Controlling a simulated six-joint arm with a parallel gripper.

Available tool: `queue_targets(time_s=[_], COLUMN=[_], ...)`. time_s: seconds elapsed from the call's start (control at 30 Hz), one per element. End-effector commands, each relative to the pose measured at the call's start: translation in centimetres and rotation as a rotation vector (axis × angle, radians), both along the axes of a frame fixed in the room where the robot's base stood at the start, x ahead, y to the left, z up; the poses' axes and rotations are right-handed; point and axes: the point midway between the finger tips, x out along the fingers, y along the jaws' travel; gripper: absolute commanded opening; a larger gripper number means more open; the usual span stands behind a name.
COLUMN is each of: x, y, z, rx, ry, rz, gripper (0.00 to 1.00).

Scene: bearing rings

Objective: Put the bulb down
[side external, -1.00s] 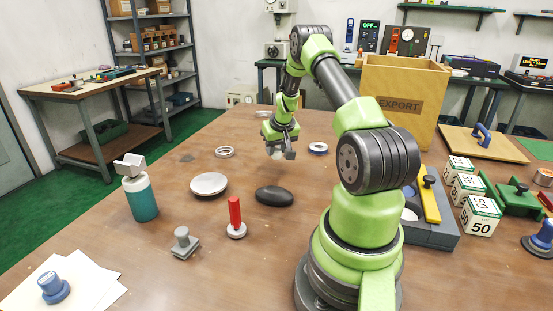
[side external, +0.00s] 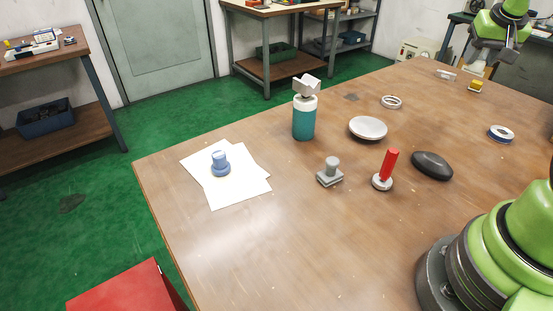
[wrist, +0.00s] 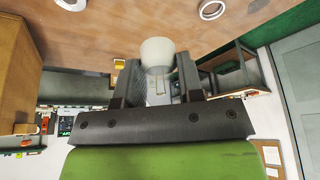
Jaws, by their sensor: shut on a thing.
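The bulb (wrist: 158,50) is pale white and rounded. It sits between my gripper's dark fingers in the wrist view, its round end pointing away from the palm. My gripper (wrist: 158,78) is shut on its narrower base, which the fingers partly hide. In the side view my gripper (side external: 490,55) is at the top right, over the far part of the table. A small pale shape just under the fingers there looks like the bulb (side external: 477,68). I cannot tell its exact height above the table.
A small yellow item (side external: 475,86) lies just below my gripper. A pale ring (side external: 391,102), a blue-white ring (side external: 501,134), a white dish (side external: 368,128), a black oval (side external: 432,165) and a teal bottle (side external: 304,120) stand nearer.

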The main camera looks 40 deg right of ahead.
Motion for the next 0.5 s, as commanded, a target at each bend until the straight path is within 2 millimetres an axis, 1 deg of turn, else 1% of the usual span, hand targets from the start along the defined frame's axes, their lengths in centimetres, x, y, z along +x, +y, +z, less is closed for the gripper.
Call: queue_targets(time_s=[0.03, 0.07, 0.27, 0.37, 0.47, 0.5], x=[0.0, 0.0, 3.3, 5.3, 7.7, 8.8], y=[-0.1, 0.0, 2.3, 4.0, 6.3, 7.4], z=[1.0, 1.4, 1.3, 1.2, 1.2, 1.2], rx=[-0.007, -0.005, 0.002, 0.003, 0.004, 0.005], ry=[-0.003, -0.003, 0.006, 0.009, 0.011, 0.013], rz=[0.000, 0.000, 0.131, 0.215, 0.322, 0.374], gripper=[0.11, 0.11, 0.11, 0.11, 0.11, 0.11])
